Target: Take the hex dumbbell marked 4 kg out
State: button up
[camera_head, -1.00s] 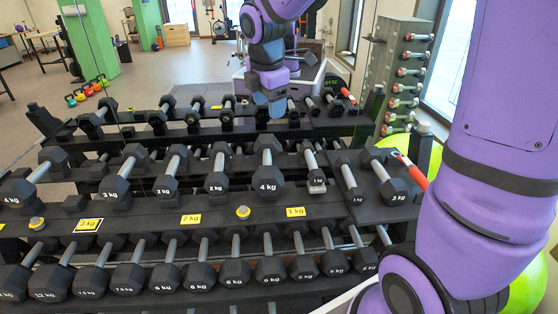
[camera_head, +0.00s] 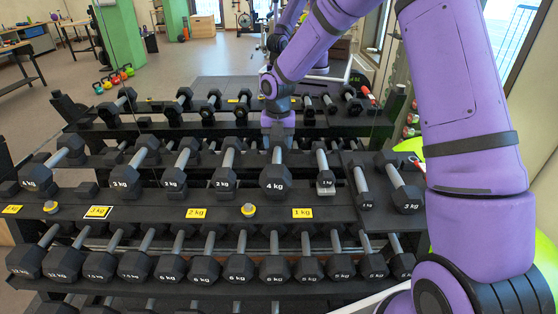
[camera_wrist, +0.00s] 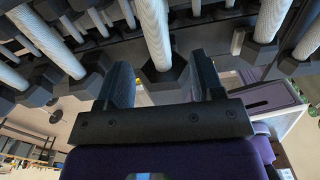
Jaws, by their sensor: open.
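A black hex dumbbell marked 4 kg (camera_head: 275,178) lies on the upper rack shelf in the head view, its grey handle pointing away from me. Another dumbbell whose mark also looks like 4 kg (camera_head: 36,177) lies at the far left of that shelf. My gripper (camera_head: 278,138) is over the far part of the middle 4 kg dumbbell. In the wrist view my gripper (camera_wrist: 160,62) is open, one finger on each side of a dumbbell's grey handle (camera_wrist: 153,30) and far hex head. I cannot tell whether the fingers touch it.
A 2 kg dumbbell (camera_head: 225,178) lies close on the left and a 1 kg dumbbell (camera_head: 326,178) close on the right. A lower row of heavier dumbbells (camera_head: 205,267) runs in front. Another row (camera_head: 208,112) stands behind. Yellow labels (camera_head: 302,213) mark the shelf edge.

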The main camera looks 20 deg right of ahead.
aim_at(276, 156)
jog(key=shift+w+a+f, duration=0.1)
jog(key=shift+w+f, duration=0.1)
jog(key=shift+f, duration=1.85)
jog(key=shift+w+f, duration=0.2)
jog(key=shift+f, duration=1.85)
grip_shut()
jog(key=shift+w+r, duration=0.15)
jog(key=shift+r, duration=0.05)
